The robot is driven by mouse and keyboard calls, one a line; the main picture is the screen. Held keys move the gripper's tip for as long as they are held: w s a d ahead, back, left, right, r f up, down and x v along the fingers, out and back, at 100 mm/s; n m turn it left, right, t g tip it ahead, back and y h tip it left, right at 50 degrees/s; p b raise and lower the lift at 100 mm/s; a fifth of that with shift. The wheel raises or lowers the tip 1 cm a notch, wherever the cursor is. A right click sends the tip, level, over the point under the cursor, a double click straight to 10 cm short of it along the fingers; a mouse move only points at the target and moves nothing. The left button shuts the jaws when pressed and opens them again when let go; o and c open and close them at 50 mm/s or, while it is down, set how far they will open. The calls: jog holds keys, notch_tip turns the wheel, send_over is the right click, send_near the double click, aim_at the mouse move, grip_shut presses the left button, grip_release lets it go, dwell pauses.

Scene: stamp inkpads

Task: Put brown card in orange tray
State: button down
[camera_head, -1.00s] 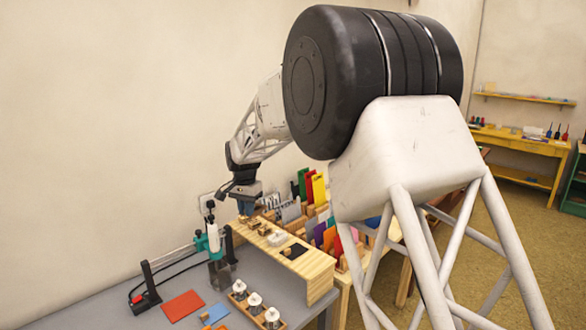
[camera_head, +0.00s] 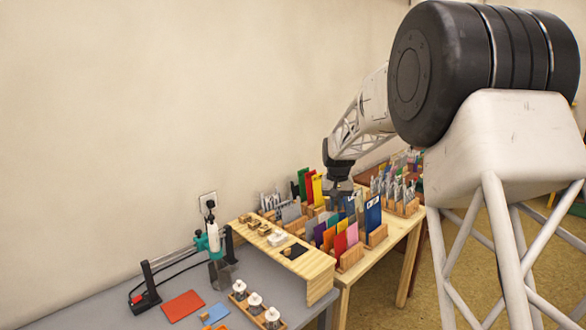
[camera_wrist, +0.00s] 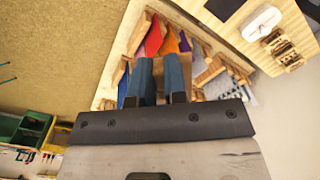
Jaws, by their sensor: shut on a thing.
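My gripper (camera_wrist: 160,70) points down among upright cards in wooden holders. In the head view my gripper (camera_head: 340,186) is small and partly merged with the cards. A flat orange-red rectangle (camera_head: 183,306), possibly the orange tray, lies on the grey table at the lower left, far from my gripper.
A wooden riser (camera_head: 308,262) with stamps stands between the grey table (camera_head: 105,316) and the card holders. A teal-handled tool (camera_head: 214,240) and several white-topped jars (camera_head: 255,300) stand near the orange-red rectangle. A blue card (camera_head: 373,214) stands upright to the right of my gripper.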

jog(key=shift+n, duration=0.3)
jog(key=d, duration=0.4)
jog(key=shift+s+d, duration=0.1)
jog(key=shift+s, duration=0.05)
jog(key=s+a+f+n, duration=0.2)
jog(key=s+a+f, duration=0.5)
jog(key=s+a, duration=0.3)
jog(key=s+a+f+n, duration=0.3)
jog(key=s+a+f, duration=0.4)
jog(key=s+a, duration=0.3)
jog(key=s+a+f+n, duration=0.1)
jog(key=s+a+f, duration=0.1)
jog(key=s, duration=0.6)
jog(key=s+a+f+n, duration=0.1)
jog(key=s+a+f, duration=0.2)
jog(key=s+f, duration=0.2)
jog(key=s+a+f+n, duration=0.2)
jog(key=s+a+f, duration=0.1)
jog(key=s, duration=0.8)
jog(key=shift+f, duration=0.55)
jog(key=shift+w+a, duration=0.1)
jog(key=shift+a, duration=0.1)
